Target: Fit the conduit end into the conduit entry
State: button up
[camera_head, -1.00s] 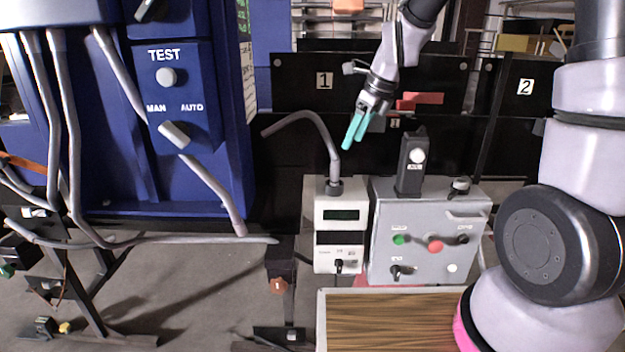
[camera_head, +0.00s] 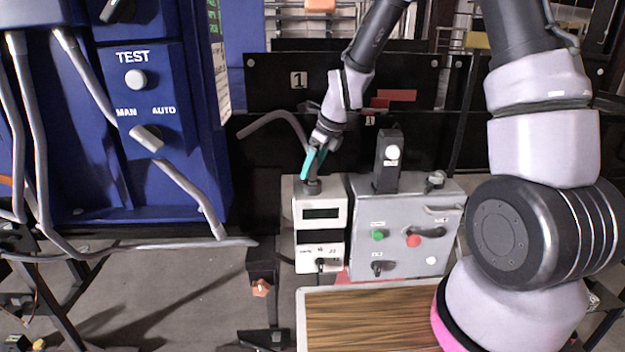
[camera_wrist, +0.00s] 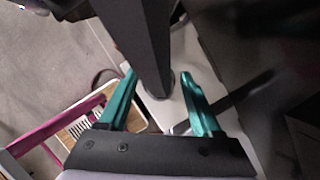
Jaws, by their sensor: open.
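A grey bent conduit (camera_head: 284,115) rises from the top of a white box with a dark display (camera_head: 319,213) and curves over to the left. Its lower end meets a dark round collar, the conduit entry (camera_head: 312,187); I cannot tell how deeply it sits there. My gripper (camera_head: 311,173) is at the conduit's lower part, just above the collar. Contact is not clear.
A grey control box (camera_head: 400,255) with buttons and a black upright switch block (camera_head: 388,160) stands right of the white box. A blue cabinet (camera_head: 90,205) with hanging conduits is at left. A wood-surfaced tray (camera_head: 370,322) lies in front. Black panels stand behind.

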grip_shut()
